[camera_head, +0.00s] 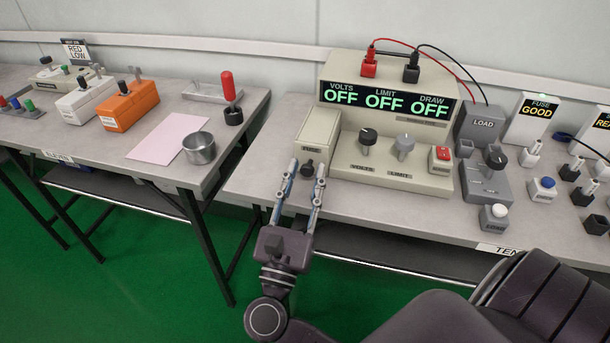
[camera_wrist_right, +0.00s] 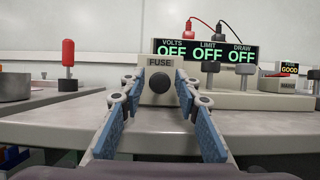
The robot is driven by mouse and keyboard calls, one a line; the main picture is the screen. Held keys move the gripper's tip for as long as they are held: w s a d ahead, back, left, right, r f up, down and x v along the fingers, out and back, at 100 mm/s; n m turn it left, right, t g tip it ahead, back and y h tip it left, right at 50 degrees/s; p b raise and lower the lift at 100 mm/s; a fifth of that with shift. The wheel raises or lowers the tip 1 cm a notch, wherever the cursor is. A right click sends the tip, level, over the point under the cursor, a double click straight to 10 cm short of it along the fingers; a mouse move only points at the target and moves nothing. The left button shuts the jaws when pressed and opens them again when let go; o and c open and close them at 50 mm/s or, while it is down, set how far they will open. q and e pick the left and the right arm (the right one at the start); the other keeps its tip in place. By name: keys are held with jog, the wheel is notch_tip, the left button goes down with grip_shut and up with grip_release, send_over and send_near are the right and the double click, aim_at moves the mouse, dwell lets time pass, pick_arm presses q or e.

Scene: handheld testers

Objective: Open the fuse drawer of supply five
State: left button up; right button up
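The supply (camera_head: 393,140) is a beige box on the right table, its display reading OFF three times. Its fuse drawer (camera_head: 314,133) is the beige block at its left, labelled FUSE, with a dark round knob (camera_head: 307,168) on the front. In the right wrist view the knob (camera_wrist_right: 159,82) sits in the middle between the fingers. My right gripper (camera_head: 304,168) is open, its two fingers pointing at the drawer front, one on each side of the knob. I cannot tell whether they touch it. My left gripper is not in view.
A grey load box (camera_head: 482,125) and a fuse tester reading GOOD (camera_head: 534,118) stand right of the supply. The left table holds a metal cup (camera_head: 199,149), a pink sheet (camera_head: 157,141) and an orange box (camera_head: 127,105). A gap separates the two tables.

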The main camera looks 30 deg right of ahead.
grip_shut()
jog(key=shift+s+a+f, duration=0.1)
jog(key=shift+a+f, duration=0.05)
jog(key=shift+a, duration=0.05)
jog(key=shift+s+a+f+b, duration=0.2)
jog(key=shift+s+a+b, duration=0.6)
jog(key=shift+s+a, duration=0.25)
jog(key=shift+s+a+r+b, duration=0.1)
jog(key=shift+s+a+b, duration=0.15)
jog(key=shift+s+a, duration=0.35)
jog(key=shift+s+a+b, duration=0.2)
jog(key=shift+s+a, duration=0.15)
jog(key=shift+a, duration=0.3)
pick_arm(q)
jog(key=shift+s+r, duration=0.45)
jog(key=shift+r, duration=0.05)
pick_arm(e)
jog(key=shift+s+a+r, duration=0.2)
jog(key=shift+s+a, duration=0.05)
jog(key=shift+a, duration=0.05)
jog(key=shift+o, duration=1.6)
grip_release()
